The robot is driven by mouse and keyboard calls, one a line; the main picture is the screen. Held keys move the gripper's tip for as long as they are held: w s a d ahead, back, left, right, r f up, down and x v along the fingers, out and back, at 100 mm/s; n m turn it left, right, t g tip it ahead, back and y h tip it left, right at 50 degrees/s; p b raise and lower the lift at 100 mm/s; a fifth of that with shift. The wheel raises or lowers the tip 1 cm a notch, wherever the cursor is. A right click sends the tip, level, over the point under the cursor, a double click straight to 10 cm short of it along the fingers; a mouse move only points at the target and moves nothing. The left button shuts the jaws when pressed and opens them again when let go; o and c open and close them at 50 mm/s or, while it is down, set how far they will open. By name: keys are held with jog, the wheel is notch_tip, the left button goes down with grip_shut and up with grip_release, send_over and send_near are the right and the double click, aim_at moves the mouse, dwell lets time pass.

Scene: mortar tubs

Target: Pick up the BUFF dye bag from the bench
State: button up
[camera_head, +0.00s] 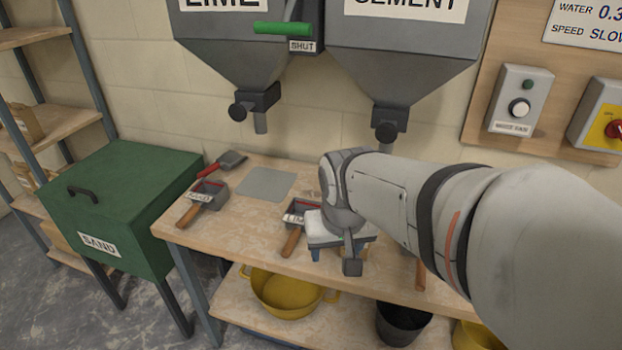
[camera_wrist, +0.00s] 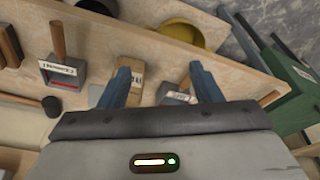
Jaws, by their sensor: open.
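A small brown paper bag (camera_wrist: 130,70) with a pale label stands on the bench (camera_head: 225,235) in the wrist view. Its label is too small to read surely, so I cannot tell that it is the BUFF one. In the head view my arm hides it. My gripper (camera_wrist: 162,76) is open and empty above the bench. In the wrist view the bag shows beside and partly behind the left blue finger, off-centre from the gap. In the head view my gripper (camera_head: 340,254) is over the middle of the bench.
A LIME scoop (camera_head: 300,212) lies close by my gripper, and a SAND scoop (camera_head: 208,192) lies to the left. Another labelled scoop (camera_wrist: 64,70) is left in the wrist view. Hopper outlets (camera_head: 390,122) hang above. A yellow tub (camera_head: 285,294) is on the lower shelf.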

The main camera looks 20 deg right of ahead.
jog(key=o, duration=0.7)
jog(key=w+d+f+m+b, duration=0.1)
jog(key=w+d, duration=0.2)
jog(key=w+d+f+m+h+b, duration=0.1)
jog(key=w+d+f, duration=0.1)
jog(key=w+d, duration=0.1)
jog(key=w+d+f+m+b, duration=0.1)
jog(key=w+d+m, duration=0.1)
jog(key=w+d, duration=0.2)
jog(key=shift+w+d+f+t+h, duration=0.1)
jog(key=shift+w+f+t+h, duration=0.25)
jog(key=shift+w, duration=0.25)
jog(key=shift+o, duration=0.9)
jog(key=w+x, duration=0.1)
jog(key=x, duration=0.6)
jog(key=shift+w+d+b, duration=0.15)
jog(key=shift+w+b, duration=0.15)
jog(key=shift+w, duration=0.1)
